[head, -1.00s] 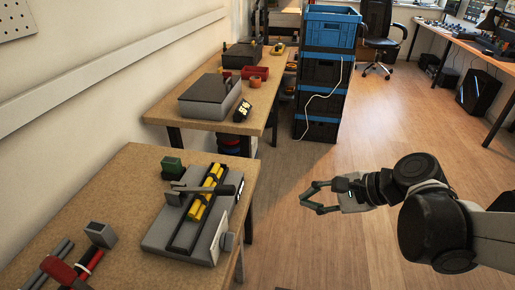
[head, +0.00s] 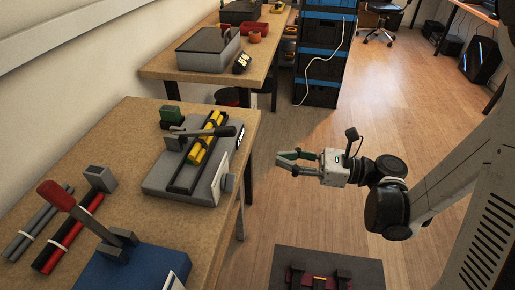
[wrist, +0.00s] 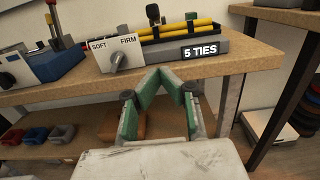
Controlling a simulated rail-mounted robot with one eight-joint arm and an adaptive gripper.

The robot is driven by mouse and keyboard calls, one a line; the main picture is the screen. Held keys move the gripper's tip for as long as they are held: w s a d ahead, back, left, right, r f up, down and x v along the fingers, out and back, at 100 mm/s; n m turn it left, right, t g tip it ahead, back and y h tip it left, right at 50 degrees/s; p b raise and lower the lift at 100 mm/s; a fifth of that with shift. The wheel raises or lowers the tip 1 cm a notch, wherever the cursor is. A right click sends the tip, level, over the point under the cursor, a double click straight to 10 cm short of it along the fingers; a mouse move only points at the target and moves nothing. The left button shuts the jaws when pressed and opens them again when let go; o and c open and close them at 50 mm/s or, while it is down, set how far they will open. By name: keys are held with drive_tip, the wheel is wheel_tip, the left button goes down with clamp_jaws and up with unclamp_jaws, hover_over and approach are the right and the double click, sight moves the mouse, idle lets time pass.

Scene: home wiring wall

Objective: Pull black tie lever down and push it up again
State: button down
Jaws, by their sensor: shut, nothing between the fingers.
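The black tie lever (head: 212,132) is on a grey tie station (head: 205,190) on the near workbench. It lies nearly level across a row of yellow cables (head: 204,145), its black end pointing right. In the wrist view, its black knob (wrist: 152,12) shows at the top, above the yellow cables. The station front carries a "5 TIES" label (wrist: 203,51) and a SOFT/FIRM plate with a grey knob (wrist: 117,60). My gripper (head: 280,158) is shut and empty, out over the floor to the right of the station, not touching it. In the wrist view, its fingers (wrist: 163,73) are below the station front.
A blue station (head: 125,268) with a red-handled lever (head: 62,197) is at the near left of the bench (head: 125,125). Grey and red rods lie beside it.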

drive_tip(key=a, duration=0.3)
drive_tip(key=a+b, duration=0.1)
drive_tip(key=a, duration=0.2)
drive_tip(key=w+a, duration=0.1)
drive_tip(key=a, duration=0.3)
drive_tip(key=shift+b, duration=0.3)
drive_tip(key=shift+w+a+r, duration=0.1)
drive_tip(key=shift+a+r, duration=0.05)
drive_tip(key=shift+r, duration=0.9)
drive_tip(key=shift+a+r, duration=0.1)
drive_tip(key=shift+r, duration=0.9)
drive_tip(key=shift+r, duration=0.1)
